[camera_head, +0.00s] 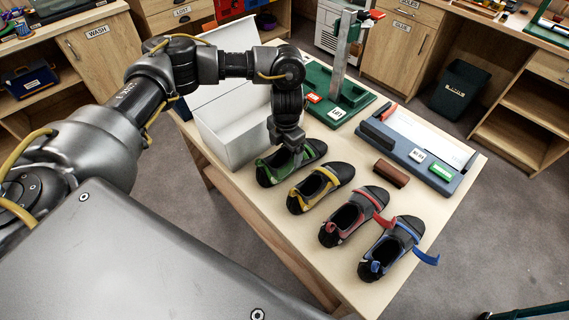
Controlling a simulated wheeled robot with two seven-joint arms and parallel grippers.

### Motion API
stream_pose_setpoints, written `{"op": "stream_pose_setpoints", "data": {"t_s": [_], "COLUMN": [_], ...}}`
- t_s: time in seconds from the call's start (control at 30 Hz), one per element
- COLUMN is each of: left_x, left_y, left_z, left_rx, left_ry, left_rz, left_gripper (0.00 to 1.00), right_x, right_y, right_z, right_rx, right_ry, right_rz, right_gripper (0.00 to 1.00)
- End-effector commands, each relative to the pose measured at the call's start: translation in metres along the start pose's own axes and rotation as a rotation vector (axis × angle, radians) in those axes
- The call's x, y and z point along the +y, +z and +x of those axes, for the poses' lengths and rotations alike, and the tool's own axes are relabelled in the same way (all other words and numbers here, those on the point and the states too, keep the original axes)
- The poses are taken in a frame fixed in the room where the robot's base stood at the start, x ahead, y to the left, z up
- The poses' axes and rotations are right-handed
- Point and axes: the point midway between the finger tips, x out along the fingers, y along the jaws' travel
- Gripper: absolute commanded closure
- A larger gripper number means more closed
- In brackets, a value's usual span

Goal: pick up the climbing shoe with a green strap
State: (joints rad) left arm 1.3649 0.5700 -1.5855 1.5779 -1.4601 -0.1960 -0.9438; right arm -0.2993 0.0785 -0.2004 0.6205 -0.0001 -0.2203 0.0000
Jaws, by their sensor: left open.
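The climbing shoe with a green strap (266,177) is the leftmost in a row of dark shoes on the light wooden table. Its toe points up and to the right. My left gripper (290,152) points down right over this shoe and hides part of its opening. The gripper is open. I cannot tell whether its fingers touch the shoe. My right gripper does not show.
Beside it stand shoes with a yellow strap (313,187), a red strap (350,216) and a blue strap (390,247). A white open box (228,125) is behind left. A green stand (347,95), a grey-blue tray (418,150) and a brown block (391,173) lie farther back.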

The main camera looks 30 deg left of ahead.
Motion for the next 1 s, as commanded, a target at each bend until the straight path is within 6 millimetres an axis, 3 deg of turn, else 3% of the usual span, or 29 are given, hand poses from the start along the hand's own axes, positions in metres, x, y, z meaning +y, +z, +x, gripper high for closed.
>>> {"op": "stream_pose_setpoints", "data": {"t_s": [0.33,0.67,1.0], "left_x": [-0.004,-0.003,-0.003], "left_y": [-0.003,-0.003,-0.003], "left_z": [0.044,0.051,0.051], "left_rx": [0.003,0.001,0.001], "left_ry": [-0.003,-0.001,-0.001], "left_rz": [-0.001,0.0,0.0], "left_gripper": [0.11,0.11,0.54], "right_x": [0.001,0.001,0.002], "right_y": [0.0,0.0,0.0], "right_z": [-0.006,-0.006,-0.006], "right_rx": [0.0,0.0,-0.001], "right_ry": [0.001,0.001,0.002], "right_rz": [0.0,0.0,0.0], "right_gripper": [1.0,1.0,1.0]}}
